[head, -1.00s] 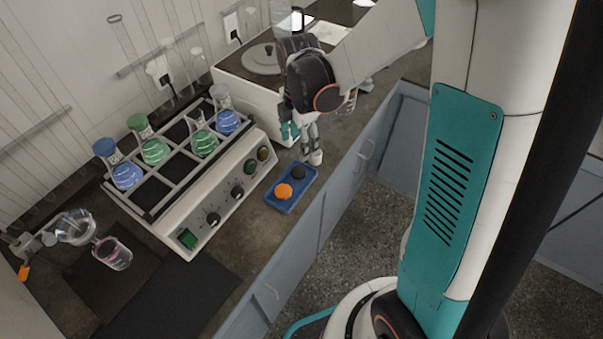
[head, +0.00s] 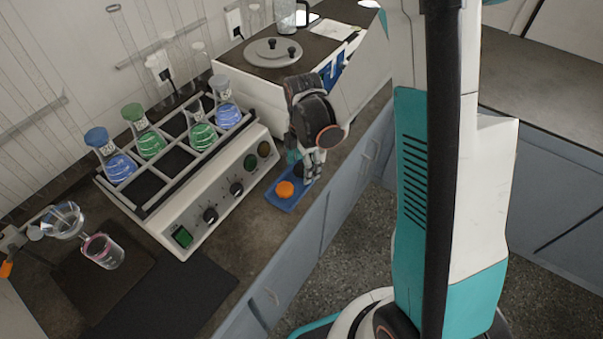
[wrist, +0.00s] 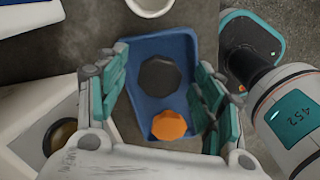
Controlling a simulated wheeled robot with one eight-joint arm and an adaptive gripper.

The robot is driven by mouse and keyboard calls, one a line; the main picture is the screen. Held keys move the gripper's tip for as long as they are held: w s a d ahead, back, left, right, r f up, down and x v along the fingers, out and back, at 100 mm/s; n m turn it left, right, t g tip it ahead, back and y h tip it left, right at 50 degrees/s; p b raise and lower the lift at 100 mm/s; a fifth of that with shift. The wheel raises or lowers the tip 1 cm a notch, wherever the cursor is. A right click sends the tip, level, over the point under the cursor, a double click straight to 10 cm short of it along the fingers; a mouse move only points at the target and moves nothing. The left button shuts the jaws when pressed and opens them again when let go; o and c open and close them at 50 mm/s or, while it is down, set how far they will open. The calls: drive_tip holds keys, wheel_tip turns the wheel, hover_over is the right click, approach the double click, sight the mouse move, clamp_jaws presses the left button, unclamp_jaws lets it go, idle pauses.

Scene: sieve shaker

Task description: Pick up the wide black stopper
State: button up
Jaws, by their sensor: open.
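The wide black stopper (wrist: 159,76) lies in a blue tray (wrist: 148,48) beside an orange stopper (wrist: 168,125), farther from my gripper's base in the wrist view. In the head view the black stopper (head: 298,170) is mostly hidden by my gripper (head: 306,170), and the orange stopper (head: 285,189) shows in the blue tray (head: 285,204). My gripper (wrist: 160,85) is open and empty. Its fingers stand on either side of the stoppers in the wrist view, above the tray. I cannot tell the exact height or any contact.
A shaker (head: 215,213) with a rack of several capped flasks stands left of the tray. A white box with a dark top (head: 262,68) is behind my gripper. A beaker with pink liquid (head: 103,252) is at lower left. The counter's front edge is close to the tray.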

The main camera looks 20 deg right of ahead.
drive_tip(key=c, duration=1)
drive_tip(key=shift+o, duration=0.2)
drive_tip(key=shift+r, duration=0.15)
